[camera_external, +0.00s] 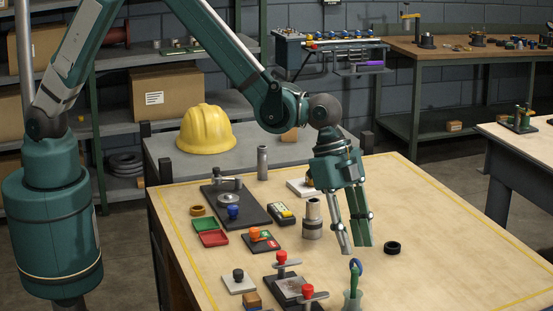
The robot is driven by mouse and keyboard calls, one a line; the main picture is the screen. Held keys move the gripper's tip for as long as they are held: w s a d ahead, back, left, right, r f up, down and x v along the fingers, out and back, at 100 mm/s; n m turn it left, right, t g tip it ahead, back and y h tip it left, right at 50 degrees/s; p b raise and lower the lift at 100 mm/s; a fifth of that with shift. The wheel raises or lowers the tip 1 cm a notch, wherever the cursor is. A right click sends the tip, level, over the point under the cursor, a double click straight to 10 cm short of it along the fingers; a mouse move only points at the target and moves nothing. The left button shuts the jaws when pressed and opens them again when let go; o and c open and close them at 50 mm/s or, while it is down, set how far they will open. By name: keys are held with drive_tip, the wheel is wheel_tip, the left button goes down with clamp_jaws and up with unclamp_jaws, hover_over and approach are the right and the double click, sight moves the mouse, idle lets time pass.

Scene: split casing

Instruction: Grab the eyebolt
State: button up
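My gripper (355,248) points down over the right half of the table. I cannot pick out the eyebolt with certainty. A small white block (298,187) with an orange-brown part on it lies behind my gripper, partly hidden.
A metal cylinder (312,219) stands close left of my fingers, and a black ring (392,248) lies to their right. Red-knobbed clamps (281,258) stand at the front. A dark plate (236,206) and red and green trays (210,231) lie left.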

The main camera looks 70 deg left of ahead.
sight(359, 262)
drive_tip(key=shift+x, duration=1.2)
drive_tip(key=shift+d+f, duration=0.1)
drive_tip(key=shift+f, duration=0.05)
drive_tip(key=shift+p+x, duration=0.45)
drive_tip(key=shift+x, duration=2)
clamp_jaws()
